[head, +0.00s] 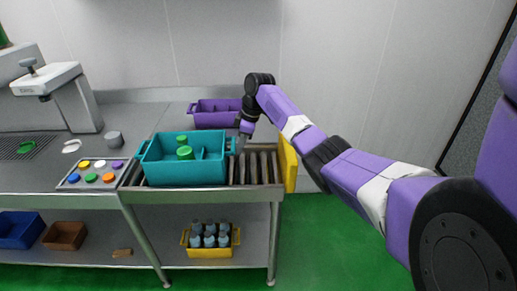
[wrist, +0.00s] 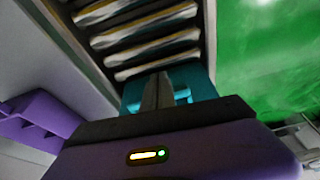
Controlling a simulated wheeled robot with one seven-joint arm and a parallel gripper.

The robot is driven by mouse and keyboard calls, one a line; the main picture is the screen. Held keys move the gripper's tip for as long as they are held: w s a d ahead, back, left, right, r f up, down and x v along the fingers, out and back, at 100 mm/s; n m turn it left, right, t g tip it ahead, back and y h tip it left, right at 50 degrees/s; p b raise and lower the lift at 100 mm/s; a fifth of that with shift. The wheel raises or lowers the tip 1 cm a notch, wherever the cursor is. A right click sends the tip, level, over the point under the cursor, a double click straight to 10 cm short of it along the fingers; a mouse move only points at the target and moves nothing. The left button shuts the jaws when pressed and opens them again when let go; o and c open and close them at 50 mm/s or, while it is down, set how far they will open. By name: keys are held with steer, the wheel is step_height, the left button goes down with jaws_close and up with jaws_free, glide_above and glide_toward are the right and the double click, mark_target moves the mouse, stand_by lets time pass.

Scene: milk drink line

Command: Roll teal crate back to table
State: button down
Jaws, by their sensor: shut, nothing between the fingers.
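The teal crate (head: 180,174) sits at the left end of the roller conveyor (head: 258,168), beside the metal table (head: 60,185). My gripper (head: 239,148) is at the crate's right end, pointing down. In the wrist view the shut fingers (wrist: 157,91) are in front of a teal part of the crate (wrist: 200,90), with nothing between them. I cannot tell whether they touch the crate. The rollers (wrist: 140,35) show bare beyond the fingers in that view.
A purple crate (head: 215,119) stands behind the teal one. A yellow plate (head: 288,164) closes the conveyor's right end. A tray of coloured caps (head: 92,174) lies on the table at left. A yellow crate of bottles (head: 210,252) is on the lower shelf.

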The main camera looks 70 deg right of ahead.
mark_target(224, 144)
steer(key=w, duration=0.1)
steer(key=w+a, duration=0.1)
steer(key=w, duration=0.3)
steer(key=shift+w+a+b, duration=0.25)
steer(key=shift+a+b, duration=0.15)
steer(key=shift+r, duration=0.15)
